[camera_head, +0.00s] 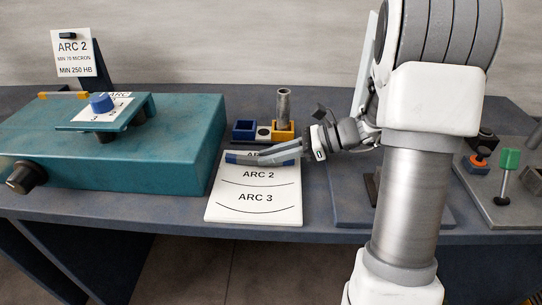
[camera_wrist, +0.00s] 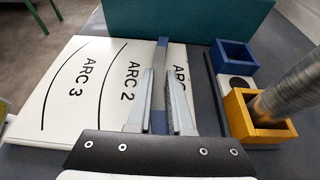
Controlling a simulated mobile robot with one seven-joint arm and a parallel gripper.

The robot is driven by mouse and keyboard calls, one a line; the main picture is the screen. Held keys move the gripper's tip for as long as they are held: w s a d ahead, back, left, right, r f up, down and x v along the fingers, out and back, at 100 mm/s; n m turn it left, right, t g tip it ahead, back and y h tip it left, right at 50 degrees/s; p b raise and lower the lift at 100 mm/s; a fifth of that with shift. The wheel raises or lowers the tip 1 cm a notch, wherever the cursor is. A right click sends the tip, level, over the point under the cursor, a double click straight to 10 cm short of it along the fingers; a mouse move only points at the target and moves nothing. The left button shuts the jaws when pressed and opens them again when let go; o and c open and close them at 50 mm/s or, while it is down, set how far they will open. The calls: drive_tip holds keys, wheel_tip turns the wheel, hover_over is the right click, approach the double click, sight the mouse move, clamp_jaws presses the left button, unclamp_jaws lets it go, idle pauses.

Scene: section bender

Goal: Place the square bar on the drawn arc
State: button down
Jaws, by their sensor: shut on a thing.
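My gripper (camera_head: 272,155) is shut on the square bar (camera_head: 236,157), a slim grey bar with a blue end. In the wrist view the bar (camera_wrist: 161,50) runs between the two fingers (camera_wrist: 164,78) and sticks out past their tips. The bar is over the top part of the white arc sheet (camera_head: 253,213), across the ARC 1 label, which is partly hidden. The ARC 2 and ARC 3 labels and curves show clearly below it. I cannot tell whether the bar touches the sheet. A sign (camera_head: 74,53) reads ARC 2, MIN 70 MICRON, MIN 250 HB.
A teal machine (camera_head: 160,150) with a blue knob (camera_head: 102,103) stands left of the sheet. Behind my gripper are a blue bin (camera_head: 244,131) and a yellow holder (camera_head: 284,131) with a metal cylinder (camera_head: 283,103). A green-topped lever (camera_head: 508,160) is at right.

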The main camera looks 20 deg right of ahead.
drive_tip(key=shift+f, duration=0.1)
drive_tip(key=c, duration=0.8)
unclamp_jaws()
drive_tip(key=shift+r, duration=0.25)
drive_tip(key=p+v, duration=0.3)
drive_tip(key=v, duration=0.9)
drive_tip(key=shift+f, duration=0.1)
